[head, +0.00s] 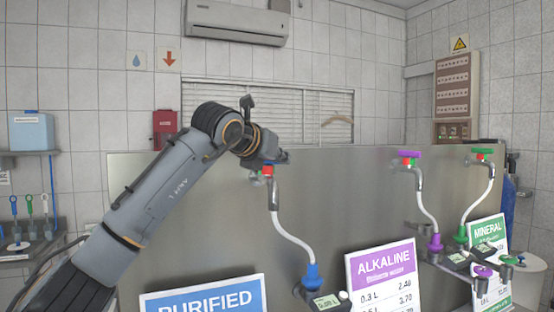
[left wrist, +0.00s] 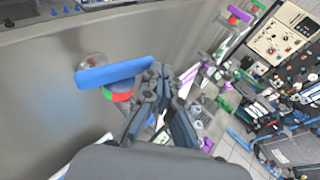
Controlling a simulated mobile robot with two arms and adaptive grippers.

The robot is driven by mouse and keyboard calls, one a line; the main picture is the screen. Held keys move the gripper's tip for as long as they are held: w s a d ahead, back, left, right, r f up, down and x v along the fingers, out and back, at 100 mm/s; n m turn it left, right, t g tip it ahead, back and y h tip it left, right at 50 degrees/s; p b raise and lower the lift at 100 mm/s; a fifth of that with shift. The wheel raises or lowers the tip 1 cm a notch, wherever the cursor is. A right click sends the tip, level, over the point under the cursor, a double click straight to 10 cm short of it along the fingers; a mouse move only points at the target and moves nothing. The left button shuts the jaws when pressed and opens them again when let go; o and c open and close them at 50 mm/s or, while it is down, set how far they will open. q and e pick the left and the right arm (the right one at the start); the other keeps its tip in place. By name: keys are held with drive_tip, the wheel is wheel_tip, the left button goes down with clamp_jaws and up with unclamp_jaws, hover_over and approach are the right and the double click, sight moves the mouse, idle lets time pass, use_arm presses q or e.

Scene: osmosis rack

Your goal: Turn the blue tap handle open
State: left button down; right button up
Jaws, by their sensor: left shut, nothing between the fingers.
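The blue tap handle (left wrist: 115,73) is a flat bar above a red and green collar (left wrist: 120,94), set in front of the grey metal panel. In the head view its tap (head: 272,190) has a red collar and a white hose down to a blue nozzle (head: 312,277). The handle is mostly hidden there by my left gripper (head: 279,157). In the left wrist view the shut, empty fingers (left wrist: 168,76) are beside the handle's right end. I cannot tell whether they touch it. My right gripper is out of view.
Purple (head: 409,154) and green (head: 483,151) tap handles stand farther right on the panel (head: 350,190). Signs reading PURIFIED (head: 205,298) and ALKALINE (head: 384,270) stand low in front. The space above the panel is open.

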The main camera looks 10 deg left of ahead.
use_arm(q)
drive_tip(key=shift+w+d, duration=0.2)
drive_tip(key=shift+w, duration=0.2)
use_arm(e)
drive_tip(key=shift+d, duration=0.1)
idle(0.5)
